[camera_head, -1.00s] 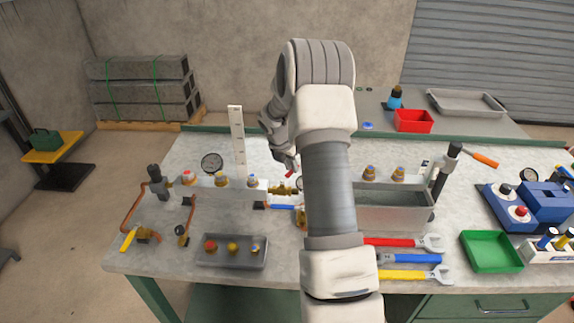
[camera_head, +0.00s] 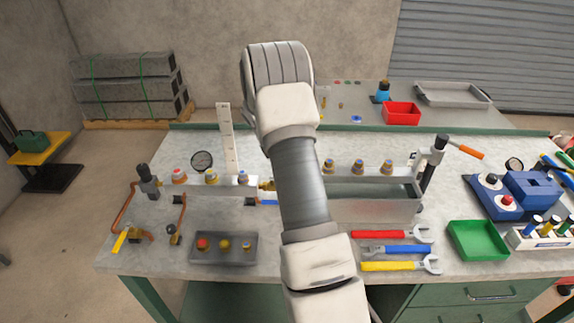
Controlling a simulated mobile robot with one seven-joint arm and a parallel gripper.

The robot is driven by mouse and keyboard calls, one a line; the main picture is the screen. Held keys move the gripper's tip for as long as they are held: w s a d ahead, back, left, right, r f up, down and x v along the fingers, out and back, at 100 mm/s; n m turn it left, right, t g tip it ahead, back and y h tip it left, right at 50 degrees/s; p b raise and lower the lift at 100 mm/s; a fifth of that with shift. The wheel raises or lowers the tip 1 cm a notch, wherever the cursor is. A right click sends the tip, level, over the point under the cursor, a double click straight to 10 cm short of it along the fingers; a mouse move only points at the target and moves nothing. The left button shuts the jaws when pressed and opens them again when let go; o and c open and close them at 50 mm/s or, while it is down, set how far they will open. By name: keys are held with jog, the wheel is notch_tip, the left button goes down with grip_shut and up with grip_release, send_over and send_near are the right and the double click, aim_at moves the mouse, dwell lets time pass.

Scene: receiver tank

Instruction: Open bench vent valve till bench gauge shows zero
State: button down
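A round dial gauge (camera_head: 202,160) stands behind the left part of the metal manifold; its needle is too small to read. A second dial gauge (camera_head: 514,163) stands at the right by the blue unit. I cannot tell which valve is the bench vent valve. A yellow-handled valve (camera_head: 122,239) sits at the bench's left front, below a copper pipe. Part of a brass fitting (camera_head: 266,185) with a blue handle (camera_head: 267,202) shows at the left edge of my arm. My arm crosses the middle of the bench, and my gripper is hidden behind it.
A grey tray (camera_head: 223,259) with three coloured knobs lies at the front left. Wrenches (camera_head: 395,249) and a green tray (camera_head: 478,252) lie at the front right. A metal tank (camera_head: 375,206) and a white upright scale (camera_head: 227,139) stand near my arm.

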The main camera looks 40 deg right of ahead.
dwell(0.5)
jog(key=c, duration=0.8)
grip_release()
jog(key=shift+r, duration=0.1)
jog(key=v, duration=1.7)
jog(key=shift+r, duration=0.1)
